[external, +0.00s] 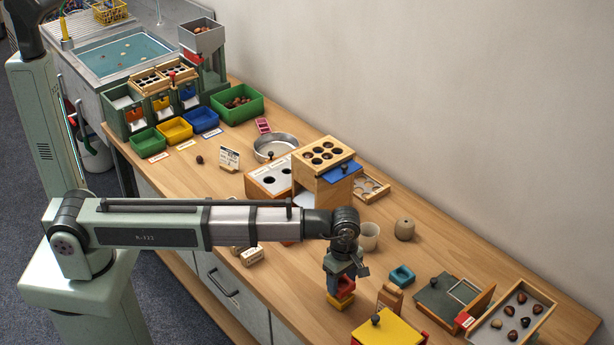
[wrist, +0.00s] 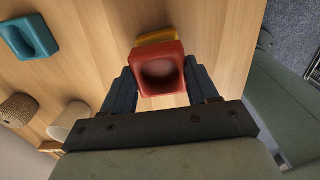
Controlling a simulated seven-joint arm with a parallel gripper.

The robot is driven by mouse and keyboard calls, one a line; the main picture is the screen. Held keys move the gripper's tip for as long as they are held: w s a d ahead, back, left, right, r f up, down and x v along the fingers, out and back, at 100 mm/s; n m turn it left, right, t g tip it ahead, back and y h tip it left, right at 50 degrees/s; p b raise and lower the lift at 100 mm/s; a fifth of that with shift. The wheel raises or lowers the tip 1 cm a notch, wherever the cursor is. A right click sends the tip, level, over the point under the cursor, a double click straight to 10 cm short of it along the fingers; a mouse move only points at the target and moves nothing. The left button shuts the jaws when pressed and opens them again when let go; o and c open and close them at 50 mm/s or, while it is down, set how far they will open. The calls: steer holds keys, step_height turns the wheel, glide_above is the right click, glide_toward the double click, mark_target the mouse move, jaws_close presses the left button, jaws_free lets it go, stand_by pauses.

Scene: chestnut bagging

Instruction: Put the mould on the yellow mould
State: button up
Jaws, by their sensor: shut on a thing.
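The red mould (external: 346,283), a square block with a round hollow, is between the fingers of my gripper (external: 343,268). In the wrist view the red mould (wrist: 161,75) sits between both fingers (wrist: 160,88), its hollow facing the camera. The yellow mould (external: 340,301) stands on the table directly below the red one. In the wrist view only a strip of the yellow mould (wrist: 158,38) shows past the red one's far edge; the rest is hidden. I cannot tell whether the two moulds touch. A blue mould (external: 402,276) stands apart to the right.
A pale cup (external: 369,236) and a round woven jar (external: 404,229) stand behind my gripper. A small brown block (external: 390,296) and a yellow-lidded box (external: 388,333) are close on the right. A chestnut tray (external: 511,318) lies farther right. Bare table lies left of the moulds.

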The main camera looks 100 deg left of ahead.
mark_target(342, 282)
steer(key=shift+f, duration=0.95)
steer(key=shift+f, duration=0.15)
steer(key=o, duration=1.1)
step_height(342, 282, up, 12)
steer(key=shift+r, duration=0.2)
